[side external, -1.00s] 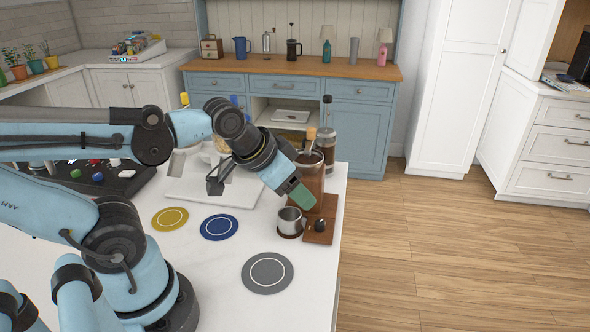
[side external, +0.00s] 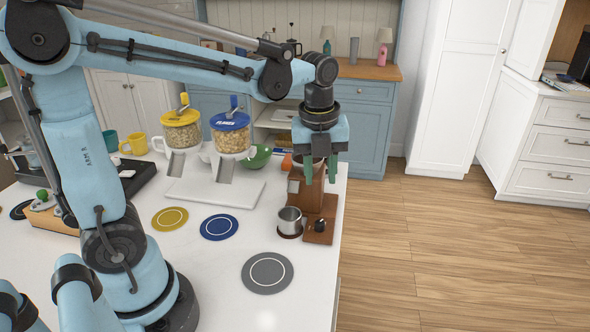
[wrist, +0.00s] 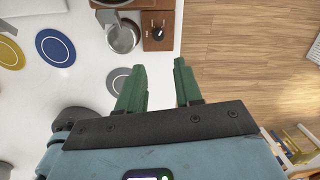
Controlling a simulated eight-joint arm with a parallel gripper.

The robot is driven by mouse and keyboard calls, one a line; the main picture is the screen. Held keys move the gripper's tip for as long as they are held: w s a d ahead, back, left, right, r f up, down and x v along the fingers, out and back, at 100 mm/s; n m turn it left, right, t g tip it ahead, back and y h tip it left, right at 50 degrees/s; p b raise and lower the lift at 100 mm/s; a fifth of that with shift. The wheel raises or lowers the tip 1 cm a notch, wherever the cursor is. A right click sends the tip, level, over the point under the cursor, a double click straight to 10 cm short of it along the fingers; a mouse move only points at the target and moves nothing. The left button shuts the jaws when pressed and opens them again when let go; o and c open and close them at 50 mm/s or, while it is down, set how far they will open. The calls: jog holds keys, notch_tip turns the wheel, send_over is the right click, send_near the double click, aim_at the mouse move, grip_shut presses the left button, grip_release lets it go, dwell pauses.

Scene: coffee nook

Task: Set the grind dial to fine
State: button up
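The brown wooden grinder (side external: 296,193) stands at the right edge of the white counter, its upper part partly hidden behind my gripper. Its grind dial, a black knob (side external: 320,226), sits on the low wooden base (side external: 318,238) in front. The knob also shows in the wrist view (wrist: 158,33), with small pale marks around it too small to read. My gripper (side external: 320,180) points down above the knob, apart from it. Its two green fingers (wrist: 158,68) are spread with nothing between them. A metal cup (side external: 289,220) stands left of the knob.
Grey (side external: 267,273), blue (side external: 219,227) and yellow (side external: 170,218) discs lie on the counter. Two grain dispensers with yellow (side external: 181,117) and blue (side external: 230,121) lids stand behind, near a green bowl (side external: 257,157).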

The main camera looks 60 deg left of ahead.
aim_at(320, 222)
jog(key=f+m, duration=0.1)
jog(key=f, duration=0.3)
jog(key=f+m, duration=0.2)
jog(key=f, duration=0.2)
jog(key=w+f+m+g, duration=0.1)
jog(key=f+m, duration=0.1)
jog(key=f, duration=0.3)
jog(key=shift+w+a, duration=0.1)
jog(key=shift+a, duration=0.2)
jog(key=shift+r, duration=0.1)
jog(key=shift+c, duration=0.2)
